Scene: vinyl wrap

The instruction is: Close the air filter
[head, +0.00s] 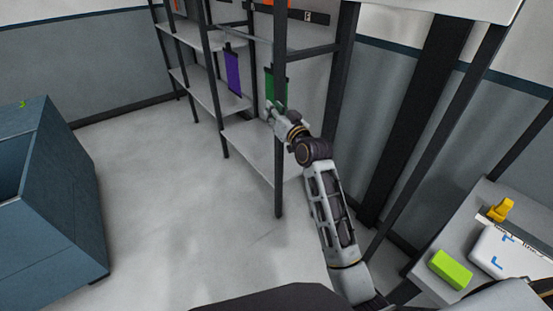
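I cannot pick out anything in the head view that is clearly the air filter. My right gripper (275,110) is at the end of the arm reaching up through the middle of the view. It is in front of the lower end of a green hanging sheet (281,85) on the shelf rack, and I cannot tell whether they touch. Its fingers are too small to show whether they are open or shut. My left gripper is out of view.
A dark-framed shelf rack (204,90) stands behind my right gripper, with a purple sheet (233,73) hanging on it. A blue-grey box-shaped unit (65,220) stands at left. A bench at right holds a lime-green block (450,268) and a white case (505,252). The floor between is clear.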

